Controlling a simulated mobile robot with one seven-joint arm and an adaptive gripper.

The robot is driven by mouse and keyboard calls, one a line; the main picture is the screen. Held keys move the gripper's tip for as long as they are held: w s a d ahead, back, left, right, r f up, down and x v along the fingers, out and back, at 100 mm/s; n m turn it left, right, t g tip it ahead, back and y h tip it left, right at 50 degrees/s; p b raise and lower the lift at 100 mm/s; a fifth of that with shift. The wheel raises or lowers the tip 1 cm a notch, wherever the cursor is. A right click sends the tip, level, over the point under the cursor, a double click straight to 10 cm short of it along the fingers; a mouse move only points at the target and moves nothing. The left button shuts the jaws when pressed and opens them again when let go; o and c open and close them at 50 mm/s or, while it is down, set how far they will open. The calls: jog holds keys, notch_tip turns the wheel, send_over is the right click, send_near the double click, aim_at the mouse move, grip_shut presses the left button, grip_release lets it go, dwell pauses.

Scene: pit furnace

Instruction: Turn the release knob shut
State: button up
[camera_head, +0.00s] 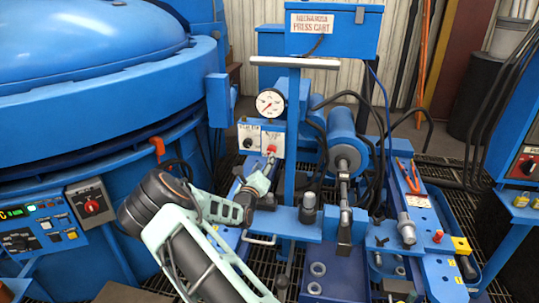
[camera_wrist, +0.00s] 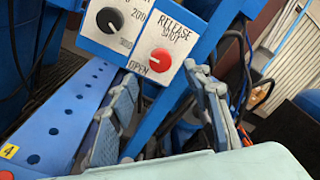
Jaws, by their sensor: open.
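The red release knob (camera_wrist: 160,61) sits on a white panel marked RELEASE, SHUT and OPEN in the wrist view. SHUT is printed above right of it and OPEN below left. Which way the knob points is too small to tell. It also shows in the head view (camera_head: 271,149), just above my fingertips. My gripper (camera_head: 268,167) is open and empty, reaching up toward the panel. In the wrist view its two padded fingers (camera_wrist: 162,76) stand apart, with the knob between and slightly beyond their tips. I cannot see any contact.
A black knob (camera_wrist: 110,20) with a number scale is left of the red one. A pressure gauge (camera_head: 270,103) stands above the panel. A blue upright post (camera_head: 294,130) is close on the right, with a horizontal cylinder (camera_head: 343,140) beyond. The large furnace (camera_head: 100,80) fills the left.

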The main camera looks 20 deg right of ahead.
aim_at(270, 152)
jog(key=b+x, duration=0.1)
jog(key=x, duration=0.7)
jog(key=shift+s, duration=0.1)
jog(key=shift+c, duration=0.4)
jog(key=c, duration=1.1)
